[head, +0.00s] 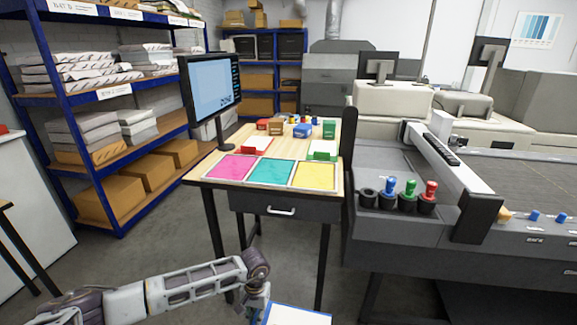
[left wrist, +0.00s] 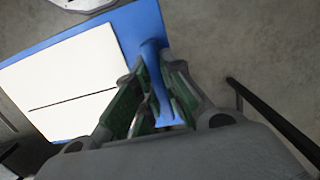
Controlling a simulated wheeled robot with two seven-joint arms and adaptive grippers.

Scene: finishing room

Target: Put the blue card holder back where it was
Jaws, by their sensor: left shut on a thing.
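The blue card holder (left wrist: 95,40) fills the left of the left wrist view, with a white card bearing a dark line on its face. My left gripper (left wrist: 157,88) is shut on its blue raised part. In the head view, the card holder (head: 297,316) shows at the bottom edge, partly cut off, beside my left gripper (head: 260,303). It is held over the floor, in front of the wooden table (head: 210,168). My right gripper is in neither view.
On the table stand a red card holder (head: 257,149), a green card holder (head: 322,149), pink, teal and yellow panels, several small boxes and a monitor (head: 211,88). A drawer (head: 282,209) is under the tabletop. A large grey machine (head: 398,225) stands close at right; shelves (head: 60,75) at left.

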